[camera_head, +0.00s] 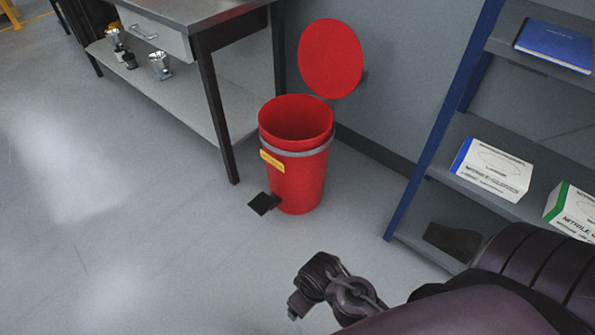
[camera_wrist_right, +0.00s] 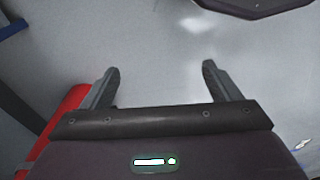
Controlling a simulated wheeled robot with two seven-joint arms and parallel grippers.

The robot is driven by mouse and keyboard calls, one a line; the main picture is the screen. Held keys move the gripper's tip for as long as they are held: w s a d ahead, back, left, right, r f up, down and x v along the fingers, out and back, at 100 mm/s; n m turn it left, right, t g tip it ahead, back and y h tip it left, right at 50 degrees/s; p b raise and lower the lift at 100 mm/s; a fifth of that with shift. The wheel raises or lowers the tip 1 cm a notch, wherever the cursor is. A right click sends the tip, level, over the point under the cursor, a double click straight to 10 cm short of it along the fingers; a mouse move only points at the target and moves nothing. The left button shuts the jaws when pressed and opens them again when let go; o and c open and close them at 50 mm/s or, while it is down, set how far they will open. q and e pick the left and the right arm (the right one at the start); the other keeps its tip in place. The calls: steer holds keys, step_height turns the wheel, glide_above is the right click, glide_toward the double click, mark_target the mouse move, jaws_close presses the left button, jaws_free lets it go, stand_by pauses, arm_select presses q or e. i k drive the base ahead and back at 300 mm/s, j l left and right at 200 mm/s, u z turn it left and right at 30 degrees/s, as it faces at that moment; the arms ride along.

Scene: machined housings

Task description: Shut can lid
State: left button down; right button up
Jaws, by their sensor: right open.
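A red can (camera_head: 300,180) stands upright on the floor in the head view, with a grey band, a yellow label and a black pedal (camera_head: 264,203) at its front left. Its round red lid (camera_head: 331,58) is open, raised upright above and behind the rim. My right arm comes in at the lower right of the head view, and its gripper shows at the lower middle, apart from the can. In the right wrist view my right gripper (camera_wrist_right: 160,80) is open with nothing between its fingers. A red surface (camera_wrist_right: 65,125), probably the can, shows at the left there. My left gripper is not in view.
A workbench (camera_head: 200,12) with a drawer and lower shelf stands left of the can. A blue-framed shelf rack (camera_head: 440,135) holding glove boxes (camera_head: 492,168) and a blue book (camera_head: 556,45) stands at right. A wall is behind the can. The floor (camera_head: 130,250) at left front is clear.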

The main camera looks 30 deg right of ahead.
mark_target(330, 61)
steer(key=i+l, duration=0.1)
steer(key=i, duration=1.2)
steer(key=l+z, duration=0.05)
steer(key=l, duration=0.05)
